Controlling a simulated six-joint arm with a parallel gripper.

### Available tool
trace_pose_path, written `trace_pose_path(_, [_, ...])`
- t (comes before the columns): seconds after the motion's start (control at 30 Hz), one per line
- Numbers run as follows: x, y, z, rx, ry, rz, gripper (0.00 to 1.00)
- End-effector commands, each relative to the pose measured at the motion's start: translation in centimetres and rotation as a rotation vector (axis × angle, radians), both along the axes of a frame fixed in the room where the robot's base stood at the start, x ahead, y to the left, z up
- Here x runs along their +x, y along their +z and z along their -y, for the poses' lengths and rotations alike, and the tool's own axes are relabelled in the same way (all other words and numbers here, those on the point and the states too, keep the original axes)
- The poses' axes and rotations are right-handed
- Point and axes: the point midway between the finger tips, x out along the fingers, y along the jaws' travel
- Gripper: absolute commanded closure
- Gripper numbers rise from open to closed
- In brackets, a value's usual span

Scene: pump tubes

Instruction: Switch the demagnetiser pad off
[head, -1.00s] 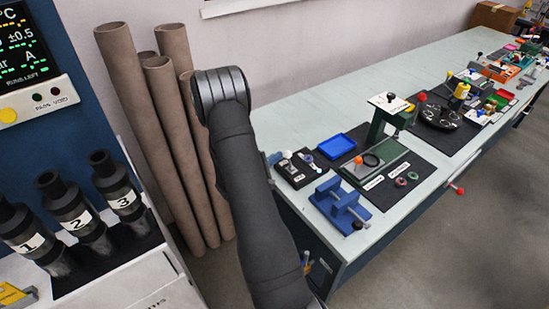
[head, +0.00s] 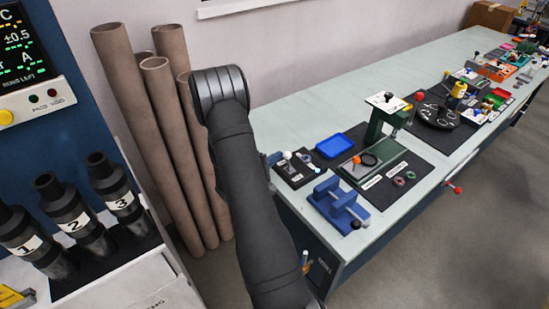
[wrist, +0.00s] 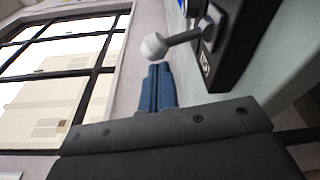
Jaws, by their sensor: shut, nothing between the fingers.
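The demagnetiser pad appears to be the small black unit (head: 294,174) at the near left corner of the bench in the head view. It carries a lever with a white ball knob (head: 287,155). In the wrist view the white knob (wrist: 154,46) stands on a metal stem from the dark box (wrist: 240,40), at upper centre and right. My gripper (wrist: 158,70) shows there with its blue fingers shut and empty. Their tips lie just below the knob in the picture; I cannot tell whether they touch it. In the head view my arm hides most of the gripper.
A blue tray (head: 334,146), a blue clamp-like block (head: 338,205) and a green press (head: 384,125) stand near the unit. Tall brown tubes (head: 130,110) lean on the wall to the left. The back strip of the bench is clear.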

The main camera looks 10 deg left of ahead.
Motion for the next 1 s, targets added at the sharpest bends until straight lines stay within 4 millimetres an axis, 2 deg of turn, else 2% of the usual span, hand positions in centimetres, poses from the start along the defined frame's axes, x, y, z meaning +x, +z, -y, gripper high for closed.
trace_pose_path(0.7, [-2.5,0.9,2.6,0.405,-0.001,0.405,1.00])
trace_pose_path(1.0, [-3.0,0.9,3.0,0.409,-0.001,0.407,1.00])
